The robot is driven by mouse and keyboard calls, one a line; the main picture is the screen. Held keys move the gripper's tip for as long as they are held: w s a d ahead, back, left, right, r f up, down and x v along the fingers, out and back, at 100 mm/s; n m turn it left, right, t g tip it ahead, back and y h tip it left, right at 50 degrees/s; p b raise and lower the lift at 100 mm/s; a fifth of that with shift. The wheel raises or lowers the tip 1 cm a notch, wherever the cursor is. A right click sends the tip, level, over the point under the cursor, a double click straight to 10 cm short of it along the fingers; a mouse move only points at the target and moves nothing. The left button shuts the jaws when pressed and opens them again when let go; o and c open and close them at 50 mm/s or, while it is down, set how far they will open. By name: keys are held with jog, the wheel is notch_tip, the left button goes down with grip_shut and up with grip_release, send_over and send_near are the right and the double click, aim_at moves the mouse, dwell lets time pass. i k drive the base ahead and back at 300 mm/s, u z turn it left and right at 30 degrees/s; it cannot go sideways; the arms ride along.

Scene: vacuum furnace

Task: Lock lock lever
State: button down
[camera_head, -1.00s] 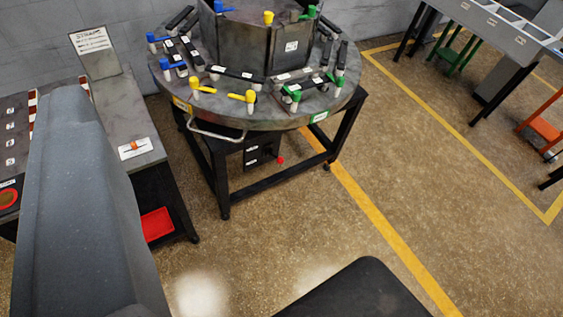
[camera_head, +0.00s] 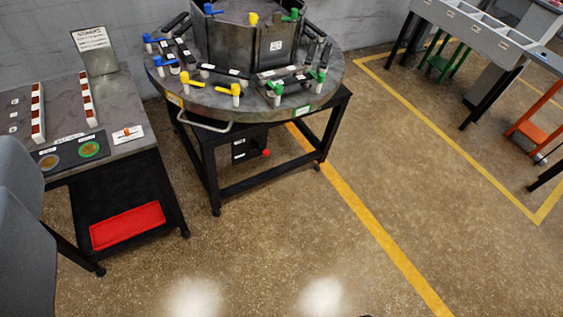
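A round grey table (camera_head: 212,103) on a black frame stands at the upper middle. A black box (camera_head: 240,149) under its top carries a small red-ended knob or lever (camera_head: 265,152). Yellow handles (camera_head: 233,90), green handles (camera_head: 276,91) and blue handles (camera_head: 160,64) sit around the table's rim. Smaller blue, yellow (camera_head: 251,18) and green pieces sit on the central block (camera_head: 237,42). I cannot tell which of these is the lock lever. A curved metal bar (camera_head: 203,123) projects from the table's front edge. My gripper is not in view.
At left is a grey workbench (camera_head: 118,92) with a sign (camera_head: 91,40), red-and-white strips (camera_head: 38,112) and a red tray (camera_head: 127,225) below. A grey bin table (camera_head: 470,25) and an orange stool (camera_head: 538,128) stand at right. The floor between is clear, with yellow lines (camera_head: 375,233).

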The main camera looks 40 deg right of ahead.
aim_at(266, 152)
jog(key=k, duration=0.9)
jog(key=z, duration=0.75)
jog(key=i, duration=2.2)
jog(key=u, duration=0.7)
